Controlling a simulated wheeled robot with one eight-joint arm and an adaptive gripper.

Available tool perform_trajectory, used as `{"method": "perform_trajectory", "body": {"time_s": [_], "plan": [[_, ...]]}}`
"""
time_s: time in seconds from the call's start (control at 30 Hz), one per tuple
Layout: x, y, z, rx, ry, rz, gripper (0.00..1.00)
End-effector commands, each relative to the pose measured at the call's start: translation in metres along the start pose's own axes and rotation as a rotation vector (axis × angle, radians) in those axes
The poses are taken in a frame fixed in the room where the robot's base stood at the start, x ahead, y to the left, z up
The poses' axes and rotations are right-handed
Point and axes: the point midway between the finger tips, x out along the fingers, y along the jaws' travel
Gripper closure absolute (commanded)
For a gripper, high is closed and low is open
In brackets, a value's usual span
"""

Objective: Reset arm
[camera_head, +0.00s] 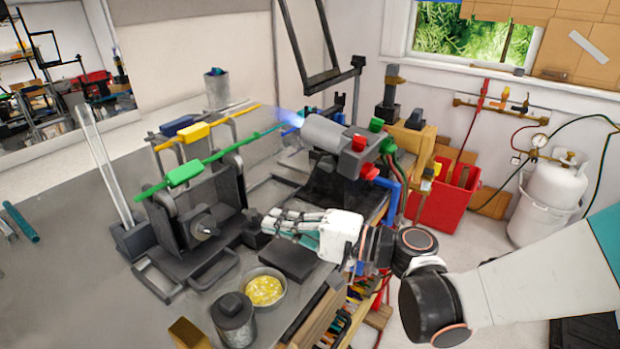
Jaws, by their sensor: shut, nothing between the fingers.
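My gripper (280,224) is at the end of my arm, which reaches in from the right. It is shut and empty, above the front part of the bench near a dark flat block (291,259). A green rod (215,157) with a green grip and a yellow rod (222,122) with a yellow grip lie across a dark metal stand (190,215). A grey torch (333,134) with a bluish flame points left toward the rod ends.
A bowl of yellow pieces (264,289) and a grey lidded canister (233,318) stand at the front of the bench. A tall glass tube (104,165) leans at left. A red bin (441,200) and a white gas tank (548,203) stand on the right. The bench's left side is mostly clear.

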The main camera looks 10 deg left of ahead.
Motion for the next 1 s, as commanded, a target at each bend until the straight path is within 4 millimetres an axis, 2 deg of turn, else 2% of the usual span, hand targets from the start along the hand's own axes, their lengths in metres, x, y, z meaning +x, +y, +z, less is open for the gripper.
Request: {"method": "perform_trajectory", "body": {"time_s": [0.17, 0.47, 0.77, 1.0], "plan": [[-0.016, 0.005, -0.004, -0.050, 0.031, 0.080, 1.00], [-0.090, 0.027, -0.008, -0.223, 0.146, 0.459, 1.00], [-0.184, 0.042, 0.003, -0.359, 0.250, 0.837, 1.00], [-0.272, 0.048, 0.021, -0.470, 0.320, 1.140, 1.00]]}}
